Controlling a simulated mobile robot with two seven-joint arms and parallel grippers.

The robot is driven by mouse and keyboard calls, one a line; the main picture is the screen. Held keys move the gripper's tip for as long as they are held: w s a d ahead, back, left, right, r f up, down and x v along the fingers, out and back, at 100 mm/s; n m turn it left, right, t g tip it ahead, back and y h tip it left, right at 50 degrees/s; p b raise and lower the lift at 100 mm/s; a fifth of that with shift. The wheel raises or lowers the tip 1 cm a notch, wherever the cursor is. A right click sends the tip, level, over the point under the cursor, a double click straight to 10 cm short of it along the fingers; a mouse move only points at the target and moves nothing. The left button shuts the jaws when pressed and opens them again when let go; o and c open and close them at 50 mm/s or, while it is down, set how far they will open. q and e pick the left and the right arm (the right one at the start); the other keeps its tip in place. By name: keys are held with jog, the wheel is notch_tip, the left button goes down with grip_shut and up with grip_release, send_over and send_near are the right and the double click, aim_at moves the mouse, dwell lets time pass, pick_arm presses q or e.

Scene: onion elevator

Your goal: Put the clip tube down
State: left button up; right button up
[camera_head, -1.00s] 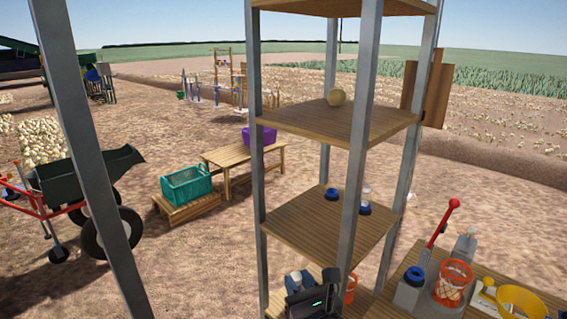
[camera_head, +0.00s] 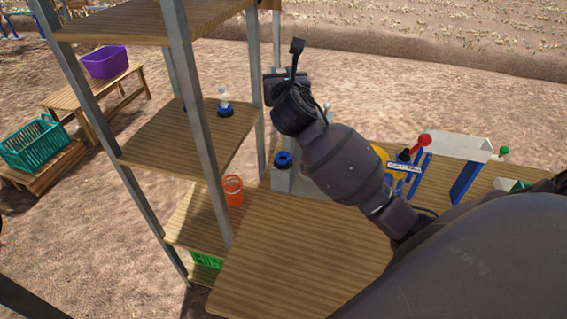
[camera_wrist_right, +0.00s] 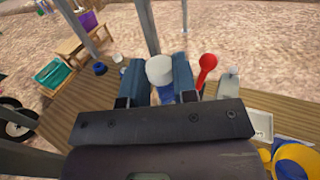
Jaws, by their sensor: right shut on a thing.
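My right gripper (camera_wrist_right: 160,75) is shut on the clip tube, seen in the right wrist view as a white round end (camera_wrist_right: 160,69) with blue below it between the two blue-grey fingers. In the head view my right arm reaches in from the lower right, and the gripper body (camera_head: 284,88) is above the wooden worktop, just right of the shelf rack. The fingertips and the tube are hidden there. My left gripper is not in view.
A shelf board (camera_head: 190,140) carries a clear, blue-based item (camera_head: 224,102). A bare worktop (camera_head: 290,260) lies in front. A blue ring on a grey block (camera_head: 283,160) and a red-knobbed lever (camera_head: 424,140) stand near my arm.

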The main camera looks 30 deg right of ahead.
jog(key=shift+w+d+r, duration=0.1)
jog(key=shift+w+d, duration=0.05)
jog(key=shift+d, duration=0.2)
notch_tip(320, 180, down, 14)
jog(key=b, duration=0.3)
jog(key=shift+f, duration=0.2)
jog(key=shift+f+b, duration=0.9)
jog(key=shift+f, duration=1.7)
grip_shut()
jog(key=o, duration=0.9)
grip_release()
jog(key=v, duration=1.2)
jog(key=shift+p, duration=0.3)
jog(key=shift+a, duration=0.1)
